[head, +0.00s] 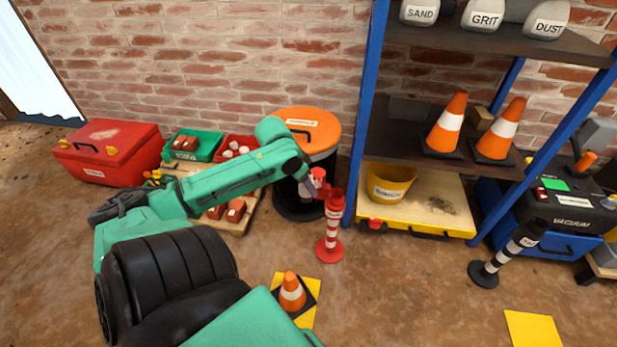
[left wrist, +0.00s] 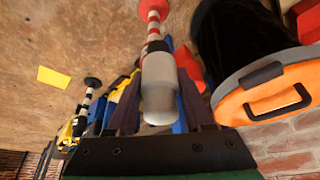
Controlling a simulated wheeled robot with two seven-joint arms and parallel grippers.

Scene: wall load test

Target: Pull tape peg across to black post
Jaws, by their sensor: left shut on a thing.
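The red-and-white striped post (head: 333,228) stands upright on a round red base in the head view. My left gripper (head: 318,187) is at the top of this post. In the left wrist view it is shut on the tape peg (left wrist: 159,88), a pale grey-white cylinder between the two fingers. The striped red post (left wrist: 153,18) shows beyond the peg. I cannot tell whether any tape is drawn out. The black post (head: 508,252) has white bands and a black base, and looks tilted at the right; it also shows in the left wrist view (left wrist: 86,105). My right gripper is not in view.
A small orange cone (head: 292,291) stands on the floor in front of the red post. A blue-framed shelf (head: 361,110) with a yellow bucket (head: 391,184) is behind. An orange-lidded bin (head: 312,128) is beside my arm. Open floor lies between the posts, with a yellow square (head: 533,328) in front.

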